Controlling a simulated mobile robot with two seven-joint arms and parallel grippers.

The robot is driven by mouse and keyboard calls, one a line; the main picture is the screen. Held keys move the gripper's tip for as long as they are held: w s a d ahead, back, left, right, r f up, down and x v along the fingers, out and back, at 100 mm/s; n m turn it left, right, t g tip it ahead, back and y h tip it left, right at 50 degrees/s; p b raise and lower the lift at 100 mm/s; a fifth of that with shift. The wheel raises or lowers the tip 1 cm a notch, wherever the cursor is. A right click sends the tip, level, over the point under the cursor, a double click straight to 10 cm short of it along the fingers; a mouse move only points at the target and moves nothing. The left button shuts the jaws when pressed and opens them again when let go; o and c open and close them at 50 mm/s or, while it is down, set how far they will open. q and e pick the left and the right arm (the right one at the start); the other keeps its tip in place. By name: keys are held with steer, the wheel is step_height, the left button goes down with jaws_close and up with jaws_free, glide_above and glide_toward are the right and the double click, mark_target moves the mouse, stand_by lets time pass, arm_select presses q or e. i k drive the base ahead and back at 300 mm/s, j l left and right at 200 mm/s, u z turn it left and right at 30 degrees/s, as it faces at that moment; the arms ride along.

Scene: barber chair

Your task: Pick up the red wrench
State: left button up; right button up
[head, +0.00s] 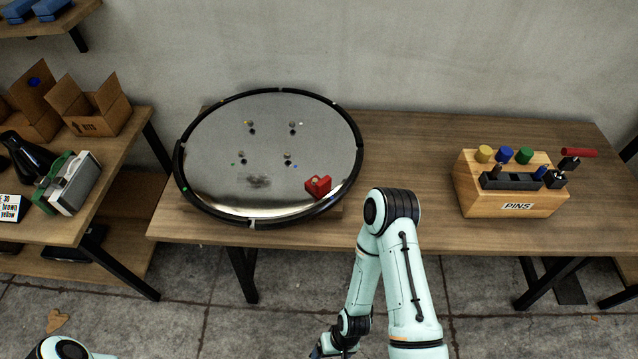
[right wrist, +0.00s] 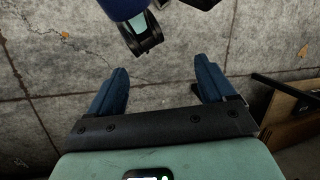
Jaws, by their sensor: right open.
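A red-handled tool (head: 578,152), which looks like the red wrench, sticks up at the right end of the wooden PINS block (head: 515,207) on the table. Its red bar lies roughly level above a black holder (head: 558,180); its lower part is hidden in the holder. My right gripper (right wrist: 158,75) is open and empty, with its two blue fingers apart over the concrete floor in the right wrist view. In the head view it is low, in front of the table and far left of the tool. My left gripper is out of view; only part of that arm shows.
A large round black-rimmed disc (head: 262,205) with a red block (head: 318,186) on it covers the left of the table (head: 405,150). Yellow, blue and green pegs top the PINS block. Shelves with boxes (head: 93,108) stand at left. The table's middle is clear.

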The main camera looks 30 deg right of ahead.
mark_target(566, 163)
steer(key=z, duration=2.7)
steer(key=i+l, duration=0.15)
steer(key=l, duration=0.15)
steer(key=i+l+u, duration=0.15)
steer(key=i+l, duration=0.2)
steer(key=l, duration=0.3)
steer(key=i+l+u, duration=0.15)
steer(key=l, duration=0.15)
